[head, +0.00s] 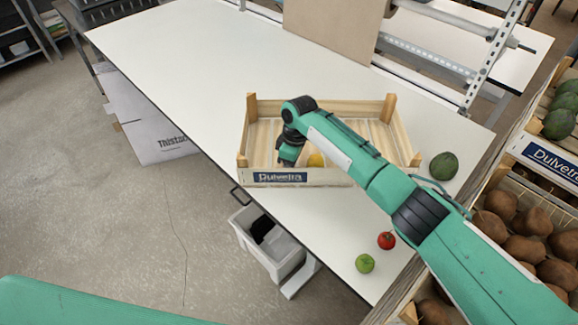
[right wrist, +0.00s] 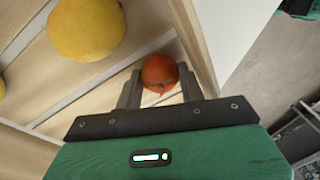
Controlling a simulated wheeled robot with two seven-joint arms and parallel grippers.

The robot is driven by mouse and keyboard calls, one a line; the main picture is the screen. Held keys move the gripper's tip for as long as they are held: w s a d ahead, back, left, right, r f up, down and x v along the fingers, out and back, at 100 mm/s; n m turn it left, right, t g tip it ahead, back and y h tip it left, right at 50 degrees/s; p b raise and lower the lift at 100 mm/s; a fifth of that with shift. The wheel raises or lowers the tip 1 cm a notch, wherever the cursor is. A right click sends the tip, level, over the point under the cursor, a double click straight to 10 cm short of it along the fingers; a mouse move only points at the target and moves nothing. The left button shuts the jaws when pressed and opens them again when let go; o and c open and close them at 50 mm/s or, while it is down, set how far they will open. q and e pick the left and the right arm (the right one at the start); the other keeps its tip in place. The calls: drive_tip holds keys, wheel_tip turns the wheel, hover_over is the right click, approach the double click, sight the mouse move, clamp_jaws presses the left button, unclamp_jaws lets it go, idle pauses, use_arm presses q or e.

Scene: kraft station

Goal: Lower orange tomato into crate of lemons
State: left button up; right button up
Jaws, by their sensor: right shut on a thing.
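A wooden crate (head: 340,177) with a Dulvetra label stands on the white table in the head view. A yellow lemon (head: 316,160) shows inside it, partly behind my right arm. In the right wrist view a large lemon (right wrist: 86,28) lies on the slatted crate floor, and part of another shows at the left edge. My right gripper (head: 285,163) reaches down inside the crate's left part. It is shut on the orange tomato (right wrist: 159,72), which sits between the fingers near a crate wall. The tomato is hidden in the head view. My left gripper is out of view.
A red tomato (head: 386,240), a green apple-like fruit (head: 365,263) and a dark green melon (head: 443,166) lie on the table (head: 200,70) right of the crate. Crates of brown produce (head: 530,220) stand at the right. The table's left part is clear.

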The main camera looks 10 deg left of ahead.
drive_tip(key=o, duration=1.1)
drive_tip(key=shift+c, duration=0.2)
wheel_tip(320, 180, up, 14)
drive_tip(key=w+d+b, duration=0.1)
drive_tip(key=b, duration=0.3)
drive_tip(key=shift+w+d+f, duration=0.2)
drive_tip(key=shift+w+d, duration=0.1)
drive_tip(key=shift+d, duration=0.05)
